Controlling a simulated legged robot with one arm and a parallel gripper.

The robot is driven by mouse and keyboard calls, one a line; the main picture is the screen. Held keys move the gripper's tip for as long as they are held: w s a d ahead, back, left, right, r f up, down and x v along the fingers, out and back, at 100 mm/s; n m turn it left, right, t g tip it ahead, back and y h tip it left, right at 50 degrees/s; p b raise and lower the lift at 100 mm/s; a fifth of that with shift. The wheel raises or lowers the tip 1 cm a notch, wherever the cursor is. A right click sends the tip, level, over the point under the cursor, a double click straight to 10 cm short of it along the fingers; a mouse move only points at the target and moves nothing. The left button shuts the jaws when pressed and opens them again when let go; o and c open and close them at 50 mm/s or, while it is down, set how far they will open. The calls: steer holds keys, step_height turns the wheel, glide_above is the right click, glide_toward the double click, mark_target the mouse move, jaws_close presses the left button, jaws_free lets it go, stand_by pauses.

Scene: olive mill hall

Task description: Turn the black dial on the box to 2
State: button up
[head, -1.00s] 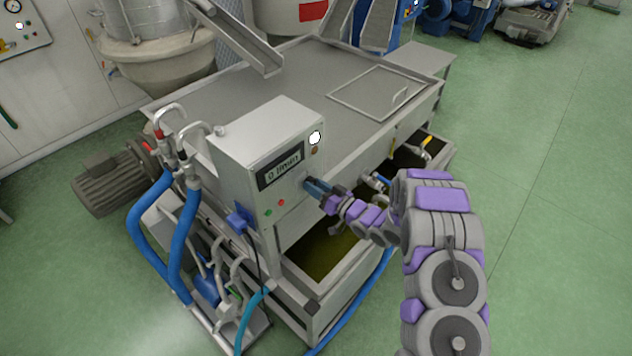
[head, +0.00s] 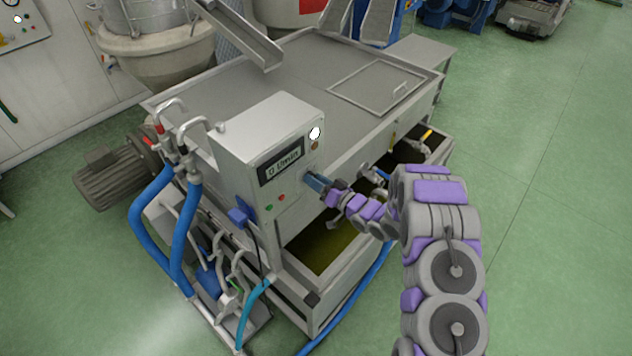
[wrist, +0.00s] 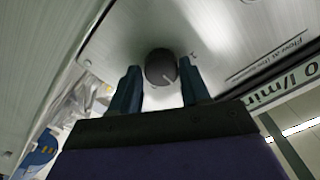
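The grey control box (head: 238,165) stands at the front corner of the machine, with a display (head: 282,162) on its face that appears to read 0 l/min. My gripper (wrist: 160,82) is open, with one blue finger on each side of the dial and a gap visible on both sides. In the head view my gripper (head: 313,181) is at the box face and hides the dial.
Blue hoses (head: 180,235) and pipes with valves stand at the left of the box. An open basin of greenish liquid (head: 322,248) lies below my arm. Green floor (head: 540,230) is free on the right.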

steer(key=o, duration=0.3)
steer(key=b+v, duration=0.1)
steer(key=v, duration=1.6)
steer(key=shift+s+d+f+b, duration=0.15)
steer(key=shift+s+f+b, duration=0.05)
steer(key=shift+b, duration=0.15)
steer(key=shift+w, duration=0.1)
